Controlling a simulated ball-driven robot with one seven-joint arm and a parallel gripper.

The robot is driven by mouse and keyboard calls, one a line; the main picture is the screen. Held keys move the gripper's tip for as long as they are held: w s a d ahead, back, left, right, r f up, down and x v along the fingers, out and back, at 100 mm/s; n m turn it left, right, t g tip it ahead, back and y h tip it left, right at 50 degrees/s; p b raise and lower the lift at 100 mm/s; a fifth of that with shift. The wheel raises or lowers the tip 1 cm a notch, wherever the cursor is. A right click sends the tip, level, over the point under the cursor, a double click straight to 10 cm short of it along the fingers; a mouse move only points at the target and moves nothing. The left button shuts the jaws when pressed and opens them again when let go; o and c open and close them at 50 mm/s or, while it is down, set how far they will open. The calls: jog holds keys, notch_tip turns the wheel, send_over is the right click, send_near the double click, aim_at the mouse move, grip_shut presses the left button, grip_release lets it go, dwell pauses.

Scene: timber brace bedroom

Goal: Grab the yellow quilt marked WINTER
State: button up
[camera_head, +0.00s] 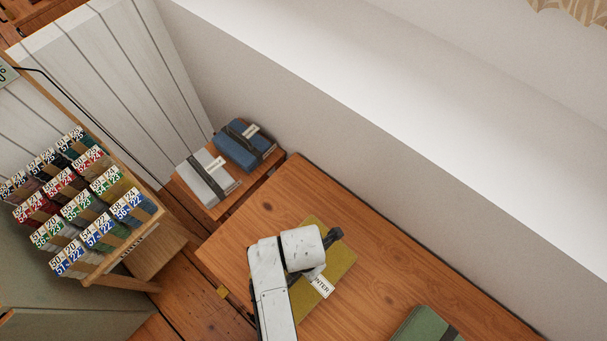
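The yellow quilt (343,262) lies folded flat on the wooden table top. A white label (321,286) on it shows the letters "NTER"; the start of the word is covered. My white arm reaches in from the bottom and hides the quilt's left and middle part. The dark end of my arm, my gripper (331,237), is over the quilt's upper edge. Its fingers cannot be made out, so I cannot tell whether it is open or touches the quilt.
A green folded quilt (415,325) lies at the table's lower right. Blue (240,150) and grey (203,181) folded bundles lie on a low wooden surface behind. A rack (150,222) of numbered, coloured items stands left. A white wall bounds the table's far side.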

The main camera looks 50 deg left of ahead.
grip_shut()
dwell(0.9)
jog(key=shift+r, duration=0.1)
